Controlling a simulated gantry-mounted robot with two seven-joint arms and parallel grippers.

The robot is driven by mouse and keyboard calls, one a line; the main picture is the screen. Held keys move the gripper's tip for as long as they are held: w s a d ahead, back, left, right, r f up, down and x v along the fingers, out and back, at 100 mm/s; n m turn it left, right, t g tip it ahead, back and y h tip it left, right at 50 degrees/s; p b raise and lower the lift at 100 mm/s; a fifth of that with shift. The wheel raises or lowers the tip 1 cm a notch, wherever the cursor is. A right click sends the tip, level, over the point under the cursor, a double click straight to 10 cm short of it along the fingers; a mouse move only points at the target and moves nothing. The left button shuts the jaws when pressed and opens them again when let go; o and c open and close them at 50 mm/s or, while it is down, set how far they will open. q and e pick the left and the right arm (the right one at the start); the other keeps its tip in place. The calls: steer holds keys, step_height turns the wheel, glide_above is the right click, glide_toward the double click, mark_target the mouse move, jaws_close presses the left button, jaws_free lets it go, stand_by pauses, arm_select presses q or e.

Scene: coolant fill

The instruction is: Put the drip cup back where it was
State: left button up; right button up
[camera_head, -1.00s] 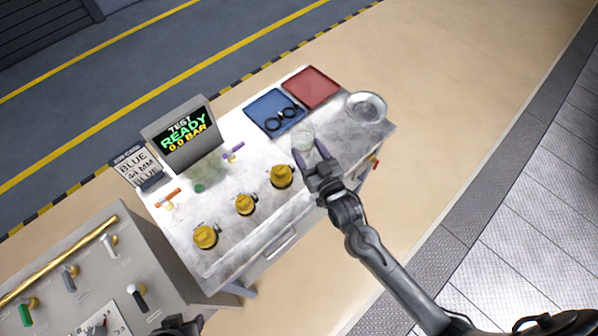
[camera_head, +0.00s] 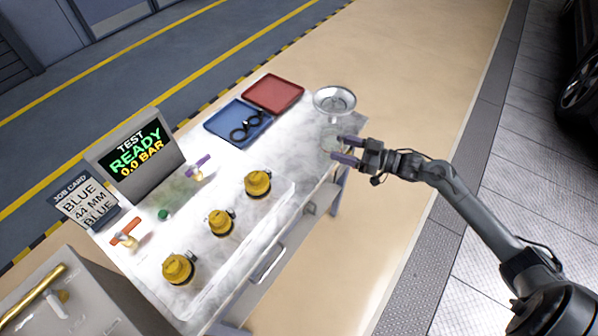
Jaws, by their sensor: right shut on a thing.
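The clear, see-through drip cup (camera_head: 331,139) is at the right end of the white bench, just in front of the round metal dish. My right gripper (camera_head: 347,150) comes in from the right and is shut on the cup, with a purple-tipped finger on either side of it. The cup looks upright. Its outline is faint against the pale bench, so I cannot tell whether its base touches the top. My left gripper is out of view.
The metal dish (camera_head: 336,99) stands close behind the cup. A red tray (camera_head: 273,93) and a blue tray (camera_head: 222,120) with black rings (camera_head: 247,125) lie to the left. Several yellow-capped fittings (camera_head: 258,184) line the front. A test screen (camera_head: 137,158) stands at left.

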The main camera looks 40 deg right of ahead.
steer(key=w+a+f+b, duration=0.1)
steer(key=w+f, duration=0.1)
steer(key=w, duration=0.1)
steer(key=w+a+f+b, duration=0.1)
steer(key=w+a+f, duration=0.1)
steer(key=w, duration=0.1)
steer(key=w+a+f+b, duration=0.1)
steer(key=w+f, duration=0.2)
steer(key=shift+w+a+f, duration=0.1)
steer(key=shift+w+a, duration=0.15)
step_height(320, 180, down, 3)
steer(key=shift+f+b, duration=0.15)
steer(key=shift+b, duration=0.55)
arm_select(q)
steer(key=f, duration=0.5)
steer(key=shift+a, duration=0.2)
arm_select(e)
steer(key=shift+f, duration=0.3)
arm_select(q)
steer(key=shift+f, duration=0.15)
arm_select(e)
steer(key=shift+f, duration=0.1)
steer(key=o, duration=1.2)
steer(key=shift+c, duration=0.2)
